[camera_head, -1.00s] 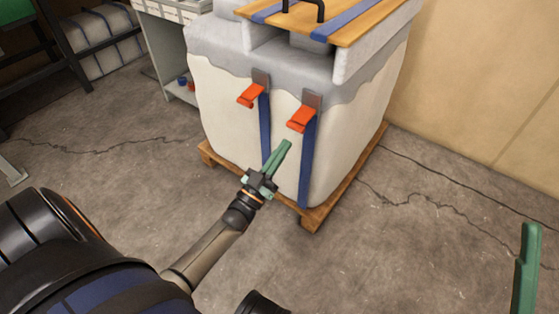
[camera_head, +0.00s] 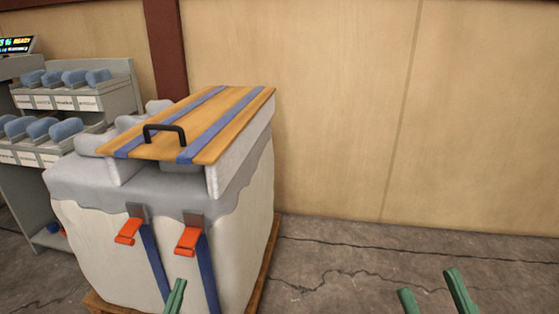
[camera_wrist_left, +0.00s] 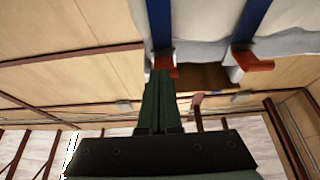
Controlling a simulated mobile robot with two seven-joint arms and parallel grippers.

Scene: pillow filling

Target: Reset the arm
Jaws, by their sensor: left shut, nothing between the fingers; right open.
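My left gripper (camera_head: 176,294) shows as green fingertips at the bottom edge of the head view, in front of the large white bin. It is shut and empty. In the left wrist view its green fingers (camera_wrist_left: 158,95) are together, with a red buckle and blue straps beyond their tips. My right gripper (camera_head: 432,292) is at the bottom right of the head view, with its two green fingers apart and nothing between them. Both arms behind the grippers are out of the head view.
The white bin (camera_head: 95,245) stands on a wooden pallet (camera_head: 264,262), with a striped wooden lid (camera_head: 225,120), black handle (camera_head: 164,133) and red buckles (camera_head: 188,240). A grey shelf (camera_head: 120,85) with blue rolls stands left. A tan wall (camera_head: 340,110) is behind; floor (camera_head: 340,270) at right is clear.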

